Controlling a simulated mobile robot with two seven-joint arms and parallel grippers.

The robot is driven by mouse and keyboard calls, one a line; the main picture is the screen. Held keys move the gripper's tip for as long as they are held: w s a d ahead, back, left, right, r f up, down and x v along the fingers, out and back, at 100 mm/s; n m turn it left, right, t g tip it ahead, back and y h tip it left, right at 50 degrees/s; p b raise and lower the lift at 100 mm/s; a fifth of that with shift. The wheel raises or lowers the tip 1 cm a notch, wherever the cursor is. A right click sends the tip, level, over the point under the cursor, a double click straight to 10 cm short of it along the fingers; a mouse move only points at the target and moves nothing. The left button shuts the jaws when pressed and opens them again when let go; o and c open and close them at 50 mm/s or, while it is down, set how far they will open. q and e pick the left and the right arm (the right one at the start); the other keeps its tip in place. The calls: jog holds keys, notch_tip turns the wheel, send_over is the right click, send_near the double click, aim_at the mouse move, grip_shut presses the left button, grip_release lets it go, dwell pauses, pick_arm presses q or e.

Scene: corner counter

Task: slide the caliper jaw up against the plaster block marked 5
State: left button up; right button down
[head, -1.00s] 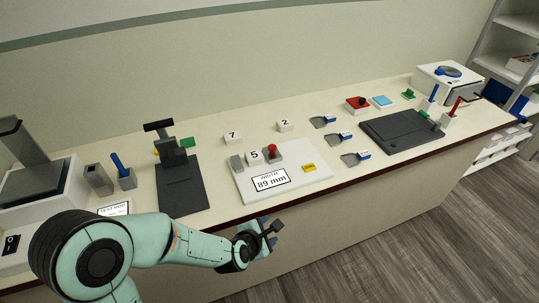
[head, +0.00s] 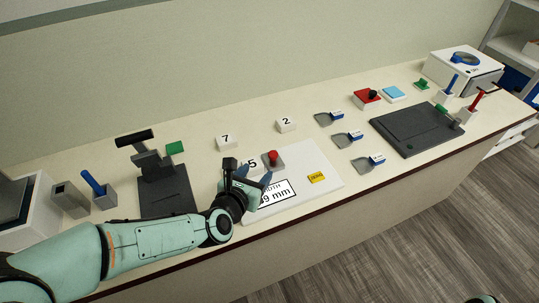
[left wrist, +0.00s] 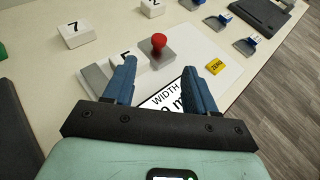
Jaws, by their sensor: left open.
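The white caliper plate (head: 318,163) carries a grey sliding jaw (head: 279,165) with a red knob (head: 272,155). The plaster block marked 5 (head: 253,163) is left of the jaw. In the left wrist view the block (left wrist: 124,53) stands between a grey fixed jaw (left wrist: 97,80) and the sliding jaw (left wrist: 162,57); a finger partly hides it. I cannot tell whether block and sliding jaw touch. My left gripper (head: 255,175) is open and empty, in front of the knob; in the left wrist view its fingers (left wrist: 160,66) point toward it. My right gripper is not in view.
Blocks marked 7 (head: 227,142) and 2 (head: 286,125) stand behind the plate. The width display (head: 276,193) is partly covered by my gripper. A yellow ZERO button (head: 316,177) is at right. Several scoop-like tools lie farther right; a dark stand (head: 165,190) is left.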

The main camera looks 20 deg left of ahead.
aim_at(272, 155)
pick_arm(q)
jog(key=p+x, duration=0.1)
jog(key=x, duration=1)
jog(key=shift+w+f, duration=0.15)
jog(key=c, duration=0.8)
